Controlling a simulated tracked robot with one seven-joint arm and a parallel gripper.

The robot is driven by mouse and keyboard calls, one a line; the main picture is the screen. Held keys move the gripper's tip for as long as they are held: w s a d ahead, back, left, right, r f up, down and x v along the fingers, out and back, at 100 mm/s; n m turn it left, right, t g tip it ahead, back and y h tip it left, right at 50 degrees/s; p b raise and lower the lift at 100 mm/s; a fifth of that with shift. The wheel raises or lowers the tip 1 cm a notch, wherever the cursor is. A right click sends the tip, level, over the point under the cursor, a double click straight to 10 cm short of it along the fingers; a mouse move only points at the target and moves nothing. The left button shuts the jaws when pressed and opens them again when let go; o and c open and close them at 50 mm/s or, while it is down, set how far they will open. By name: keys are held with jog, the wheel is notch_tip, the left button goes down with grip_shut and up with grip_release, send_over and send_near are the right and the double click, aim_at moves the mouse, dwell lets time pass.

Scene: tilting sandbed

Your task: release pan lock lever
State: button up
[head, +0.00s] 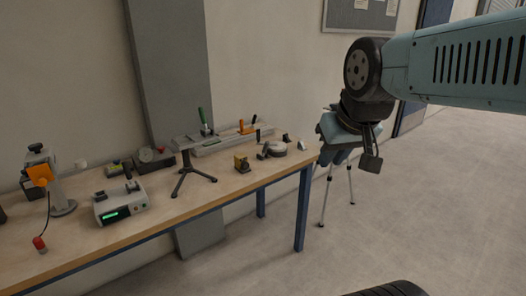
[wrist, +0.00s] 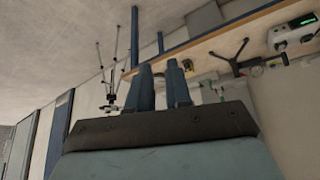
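A floor tripod with thin pale legs (head: 325,196) stands past the right end of the workbench; in the head view its top is hidden behind my gripper (head: 337,158). In the wrist view, which is upside down, the tripod (wrist: 103,62) shows left of my fingers, with a small dark and pale head (wrist: 110,104). I cannot make out a pan lock lever on it. My gripper (wrist: 160,66) shows two blue-grey fingers with a gap between them and nothing held. It appears apart from the tripod.
The workbench (head: 262,180) carries a small black tripod stand (head: 188,172), a rail with green (head: 202,115) and orange (head: 241,126) handles, a yellow block (head: 241,163), a round grey device (head: 274,148) and a meter with a green display (head: 120,205). The floor at right is clear.

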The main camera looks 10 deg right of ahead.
jog(key=w+d+n+t, duration=0.1)
jog(key=w, duration=0.7)
jog(key=w+d+f+n+t, duration=0.1)
jog(key=w, duration=0.7)
jog(key=w+d+n+t, duration=0.2)
jog(key=w, duration=0.6)
jog(key=shift+w+f+h, duration=0.1)
jog(key=shift+f+h, duration=0.05)
jog(key=shift+h, duration=0.25)
grip_shut()
jog(key=w+d+f+n+t+y, duration=0.15)
jog(key=w+f+n+t, duration=0.3)
jog(key=w+f, duration=0.6)
jog(key=w+d+f+n+t, duration=0.25)
jog(key=w+f+n, duration=0.35)
jog(key=w, duration=0.8)
notch_tip(320, 180, down, 15)
jog(key=s+a+n+t+y, duration=0.1)
jog(key=n+t+y, duration=0.1)
jog(key=n+y, duration=0.2)
jog(key=shift+s+a+r+n+t+y, duration=0.2)
jog(key=shift+a+n+t+y, duration=0.2)
jog(key=shift+n, duration=0.45)
